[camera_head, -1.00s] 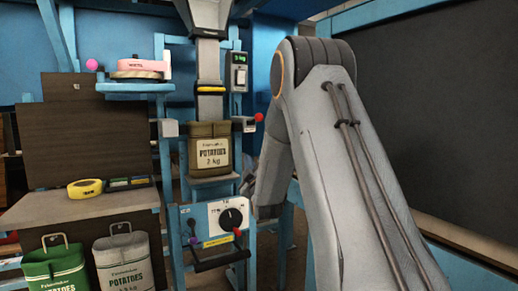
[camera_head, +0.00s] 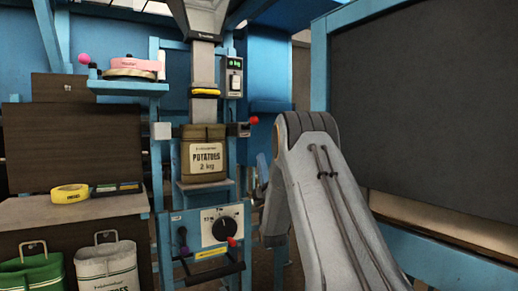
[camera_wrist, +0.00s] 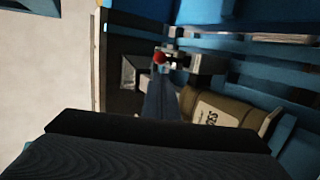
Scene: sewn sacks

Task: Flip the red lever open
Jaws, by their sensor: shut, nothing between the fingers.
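The red lever's ball knob (camera_head: 253,120) sticks out to the right of a dark clamp block beside the filling spout. In the wrist view the red knob (camera_wrist: 159,57) shows just beyond my fingertips. My gripper (camera_wrist: 161,88) is shut and empty, its narrow dark blue fingers pointing toward the knob. I cannot tell whether they touch it. In the head view my arm hides most of the gripper. A brown potato sack (camera_head: 205,158) hangs upright under the spout, left of the lever; it also shows in the wrist view (camera_wrist: 222,108).
A side bench (camera_head: 75,209) holds yellow tape (camera_head: 70,193). Green (camera_head: 32,274) and white (camera_head: 106,268) sacks stand at lower left. A dark board (camera_head: 420,105) fills the right.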

